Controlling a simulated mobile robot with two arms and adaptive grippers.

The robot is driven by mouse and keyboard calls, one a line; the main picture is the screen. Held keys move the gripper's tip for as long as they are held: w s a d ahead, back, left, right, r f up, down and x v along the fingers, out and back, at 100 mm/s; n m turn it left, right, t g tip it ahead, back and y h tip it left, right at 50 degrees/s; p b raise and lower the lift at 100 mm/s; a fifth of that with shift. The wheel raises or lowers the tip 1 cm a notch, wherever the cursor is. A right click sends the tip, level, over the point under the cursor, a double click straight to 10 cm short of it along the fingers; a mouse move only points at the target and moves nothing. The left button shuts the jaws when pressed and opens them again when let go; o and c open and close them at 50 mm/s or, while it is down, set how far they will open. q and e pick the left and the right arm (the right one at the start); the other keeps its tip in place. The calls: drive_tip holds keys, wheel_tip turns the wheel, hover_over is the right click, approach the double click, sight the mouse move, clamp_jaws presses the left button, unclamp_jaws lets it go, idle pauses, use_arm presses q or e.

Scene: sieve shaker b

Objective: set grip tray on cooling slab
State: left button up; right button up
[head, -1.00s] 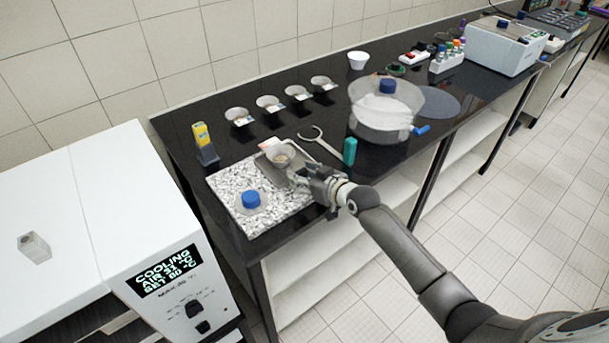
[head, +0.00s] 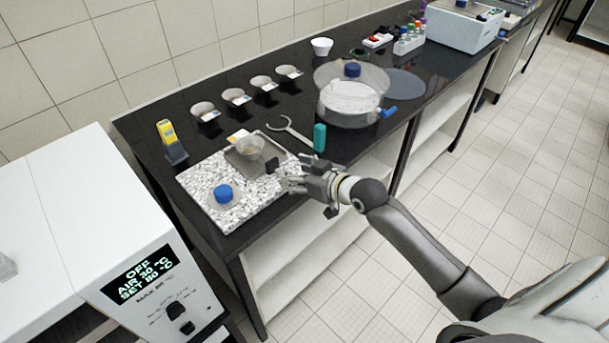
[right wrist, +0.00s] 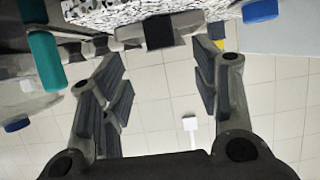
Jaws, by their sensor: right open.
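The grip tray (head: 240,165), a shallow grey metal tray, sits on the speckled cooling slab (head: 196,183), towards its back right. A small metal dish (head: 251,146) with some pale material stands in it. The tray's dark grip block (head: 272,166) sticks out towards my right gripper (head: 285,181). That gripper is open and empty, just right of the block and apart from it. In the right wrist view the gripper (right wrist: 160,80) has its fingers spread, with the grip block (right wrist: 158,31) beyond them and the slab (right wrist: 190,7) at the top. My left gripper is not in view.
A blue-lidded container (head: 223,194) stands on the slab's front left. A teal object (head: 319,138), tongs (head: 290,129) and a large clear vessel (head: 350,98) are behind to the right. Several small dishes line the back. A white oven (head: 150,283) stands at left.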

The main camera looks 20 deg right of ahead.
drive_tip(key=shift+v, duration=1.6)
